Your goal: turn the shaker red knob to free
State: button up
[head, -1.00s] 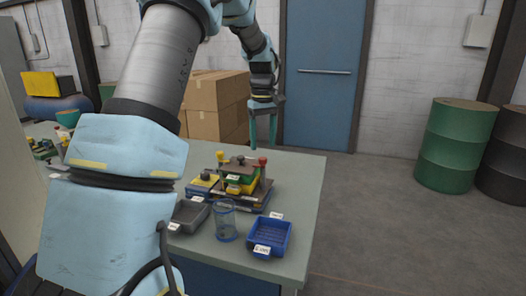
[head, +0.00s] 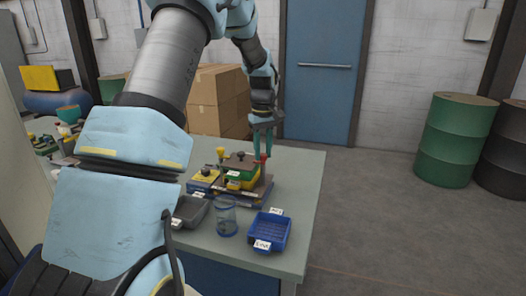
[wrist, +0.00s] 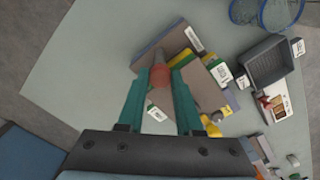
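The red knob (head: 264,158) stands at the right back corner of the shaker (head: 245,181), a brown, green and yellow stacked unit on a dark base. My gripper (head: 263,153) points down over that corner, with its teal fingers at the knob's height. In the wrist view, the red knob (wrist: 159,76) shows between the two fingertips of my gripper (wrist: 160,77). The gripper looks open, with a narrow gap on each side of the knob. In the head view the fingers partly hide the knob, and touching cannot be told.
A yellow knob (head: 221,152) rises at the shaker's left. A grey tray (head: 190,211), a clear cup (head: 226,217) and a blue tray (head: 268,233) stand in front on the table (head: 300,190). Cardboard boxes (head: 217,100) are behind. The table's right strip is clear.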

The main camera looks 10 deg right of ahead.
grip_shut()
jog(key=shift+m, duration=0.3)
jog(key=m, duration=0.6)
jog(key=shift+m, duration=0.3)
jog(key=m, duration=0.5)
jog(key=shift+m, duration=0.3)
jog(key=m, duration=0.4)
jog(key=shift+m+p, duration=0.35)
jog(key=shift+m, duration=0.35)
jog(key=o, duration=0.5)
grip_release()
